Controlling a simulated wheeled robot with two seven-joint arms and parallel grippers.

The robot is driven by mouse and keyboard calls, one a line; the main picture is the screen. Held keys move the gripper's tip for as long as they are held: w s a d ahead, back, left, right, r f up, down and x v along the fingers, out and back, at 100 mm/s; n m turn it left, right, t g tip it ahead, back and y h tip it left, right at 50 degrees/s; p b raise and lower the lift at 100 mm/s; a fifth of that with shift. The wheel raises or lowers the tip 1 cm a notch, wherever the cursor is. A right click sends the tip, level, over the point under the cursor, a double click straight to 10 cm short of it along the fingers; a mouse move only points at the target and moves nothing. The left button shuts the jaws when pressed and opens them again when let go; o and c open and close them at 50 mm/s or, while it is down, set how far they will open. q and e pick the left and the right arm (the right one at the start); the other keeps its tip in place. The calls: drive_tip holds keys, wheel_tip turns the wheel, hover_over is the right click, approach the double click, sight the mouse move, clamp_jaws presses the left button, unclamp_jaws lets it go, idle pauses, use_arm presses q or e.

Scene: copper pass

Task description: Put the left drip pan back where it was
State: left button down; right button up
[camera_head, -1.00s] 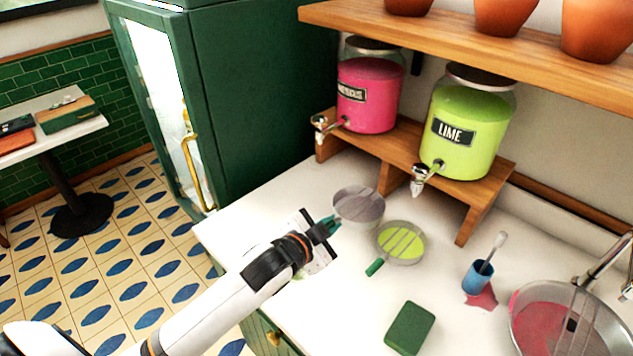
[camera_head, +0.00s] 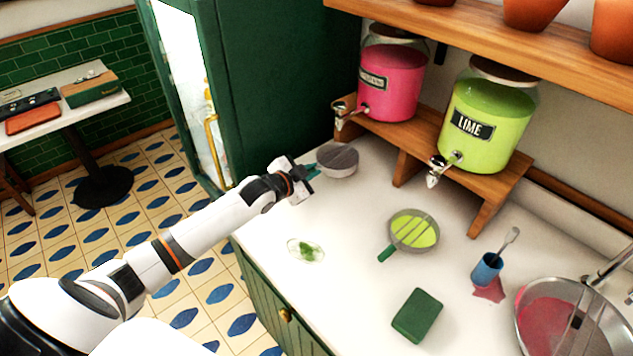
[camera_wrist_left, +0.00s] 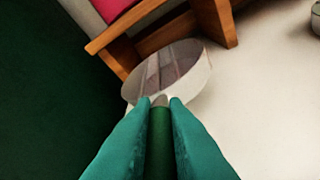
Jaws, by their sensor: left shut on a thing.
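The left drip pan (camera_head: 338,161) is a round grey pan with a slatted top. In the left wrist view the teal fingers (camera_wrist_left: 159,104) close on the green handle (camera_wrist_left: 159,140), with the pan (camera_wrist_left: 170,72) beyond, beside the wooden stand. I cannot tell whether the pan touches the counter. The other drip pan (camera_head: 413,231), with lime liquid and a green handle, lies on the counter in front of the lime dispenser. My right gripper is not in view.
The pink dispenser (camera_head: 388,82) and the lime dispenser (camera_head: 487,122) stand on a wooden stand (camera_head: 405,139). A green sponge (camera_head: 417,315), a blue cup (camera_head: 487,270) and a sink (camera_head: 530,310) are at the right. A clear dish (camera_head: 306,250) lies near the front edge.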

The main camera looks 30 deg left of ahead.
use_arm(q)
wheel_tip(320, 180, down, 5)
drive_tip(key=shift+r+p, duration=0.1)
drive_tip(key=shift+p, duration=0.2)
drive_tip(key=shift+f, duration=0.25)
drive_tip(key=c, duration=1.5)
unclamp_jaws()
drive_tip(key=shift+o, duration=0.2)
drive_tip(key=shift+r, duration=0.1)
drive_tip(key=b+v, duration=0.1)
drive_tip(key=v, duration=1.1)
